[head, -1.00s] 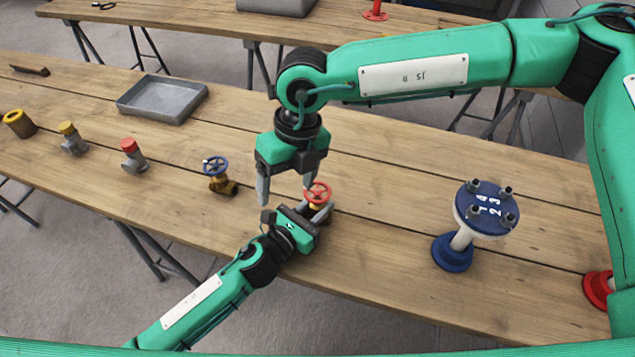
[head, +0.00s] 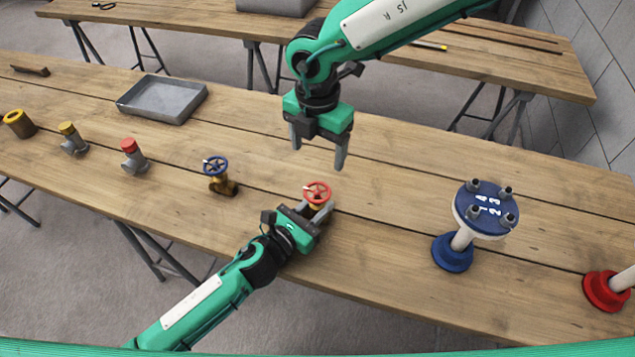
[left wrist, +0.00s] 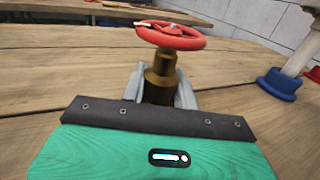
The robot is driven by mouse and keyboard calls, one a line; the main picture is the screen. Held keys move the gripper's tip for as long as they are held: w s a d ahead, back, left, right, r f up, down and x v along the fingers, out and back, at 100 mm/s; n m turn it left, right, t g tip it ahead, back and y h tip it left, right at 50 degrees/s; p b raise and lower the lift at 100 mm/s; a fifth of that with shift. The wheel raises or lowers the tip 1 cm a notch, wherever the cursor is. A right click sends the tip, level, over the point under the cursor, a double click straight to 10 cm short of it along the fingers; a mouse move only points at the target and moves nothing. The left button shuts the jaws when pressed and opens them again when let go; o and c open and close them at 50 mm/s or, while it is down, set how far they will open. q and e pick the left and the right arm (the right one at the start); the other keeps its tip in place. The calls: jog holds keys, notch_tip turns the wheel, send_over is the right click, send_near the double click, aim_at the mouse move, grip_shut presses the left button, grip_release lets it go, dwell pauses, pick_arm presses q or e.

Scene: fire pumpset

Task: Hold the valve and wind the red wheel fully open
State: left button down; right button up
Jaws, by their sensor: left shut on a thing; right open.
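The valve with the red wheel (head: 317,193) stands upright on the wooden table; its brass body (left wrist: 160,78) shows in the left wrist view below the red wheel (left wrist: 171,36). My left gripper (head: 319,213) is shut on the valve body, beneath the wheel, with a finger on each side. The lower part of the body is hidden by the gripper. My right gripper (head: 318,158) is open and empty, pointing down above the table, behind the valve and apart from the wheel.
Further left are a red-capped fitting (head: 134,157), a yellow-capped fitting (head: 73,139) and a grey tray (head: 162,98). A blue stand (head: 453,253) is at the right. Table between is clear.

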aim_at(317, 190)
notch_tip(317, 190, down, 11)
jog(key=shift+r, duration=0.1)
jog(key=shift+c, duration=0.3)
jog(key=c, duration=0.9)
